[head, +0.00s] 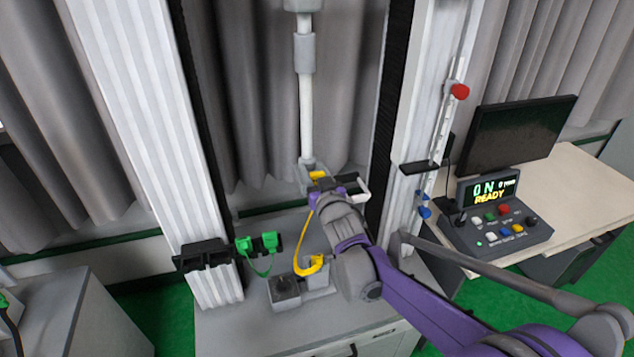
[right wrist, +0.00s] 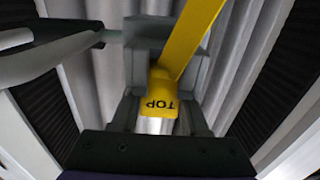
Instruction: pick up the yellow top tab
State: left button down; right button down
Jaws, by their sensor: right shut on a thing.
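The yellow top tab (right wrist: 162,98), marked TOP, sits between the fingers of my right gripper (right wrist: 165,75) in the right wrist view. My right gripper (head: 322,184) is shut on it in front of the lower end of the drop column. In the head view a small yellow part of the tab (head: 318,174) shows at the jaws. A yellow strap (head: 302,240) hangs from there down to a yellow piece (head: 309,266) on the grey block on the cabinet. My left gripper is not in view.
The vertical rod (head: 306,100) stands behind the gripper, between two pale ribbed columns. Green clips (head: 257,243) with a green strap sit at the left column. A control box (head: 500,225) reading READY and a monitor (head: 520,130) stand on the right table.

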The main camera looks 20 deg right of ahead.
dwell(0.4)
notch_tip(320, 180, up, 10)
dwell(0.6)
jog(key=shift+r, duration=0.1)
dwell(0.4)
